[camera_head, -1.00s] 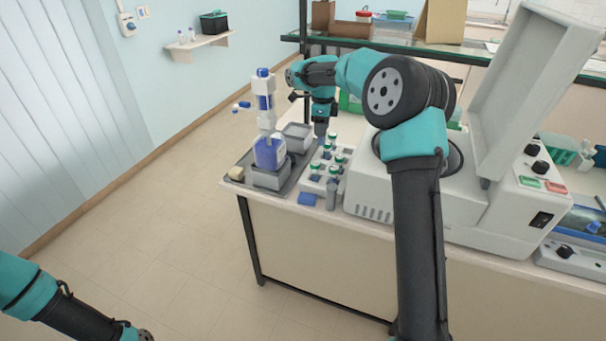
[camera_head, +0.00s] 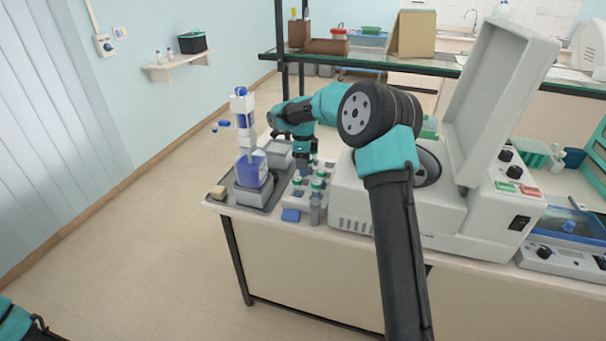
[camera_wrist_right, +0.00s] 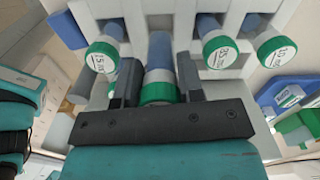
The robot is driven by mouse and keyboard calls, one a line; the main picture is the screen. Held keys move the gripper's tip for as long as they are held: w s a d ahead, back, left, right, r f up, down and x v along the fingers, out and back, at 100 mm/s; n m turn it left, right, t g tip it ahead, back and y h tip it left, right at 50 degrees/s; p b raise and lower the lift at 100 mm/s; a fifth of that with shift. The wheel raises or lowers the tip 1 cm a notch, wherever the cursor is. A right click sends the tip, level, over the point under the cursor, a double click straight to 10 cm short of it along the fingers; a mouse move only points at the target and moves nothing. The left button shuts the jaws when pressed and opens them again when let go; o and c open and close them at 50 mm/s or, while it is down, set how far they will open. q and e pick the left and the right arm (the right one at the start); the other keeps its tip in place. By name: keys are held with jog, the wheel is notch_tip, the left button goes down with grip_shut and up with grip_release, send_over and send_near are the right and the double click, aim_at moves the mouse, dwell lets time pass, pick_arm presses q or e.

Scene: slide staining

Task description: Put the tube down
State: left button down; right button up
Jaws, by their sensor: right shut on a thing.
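The tube (camera_wrist_right: 159,55) is in the right wrist view, with a blue body and a green cap. My right gripper (camera_wrist_right: 159,85) is shut on it near the cap. The rack (camera_wrist_right: 190,18) is pale grey and holds other tubes with green and white caps. In the head view my right gripper (camera_head: 303,168) points down over the back of the rack (camera_head: 292,200); the held tube is hard to make out there. Whether its lower end sits in a hole is hidden. Of my left arm only a teal link shows at the bottom left; its gripper is out of view.
A dispenser bottle with blue liquid (camera_head: 252,168) stands on a grey tray (camera_head: 222,200) left of the rack. A white centrifuge-like machine (camera_head: 350,200) with a raised lid stands close on the right. A blue block (camera_head: 291,215) lies at the rack's front.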

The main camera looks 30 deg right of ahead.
aim_at(303, 174)
jog(key=shift+f, duration=2.45)
jog(key=shift+f, duration=0.45)
jog(key=o, duration=0.9)
notch_tip(303, 174, up, 13)
jog(key=shift+f, duration=0.1)
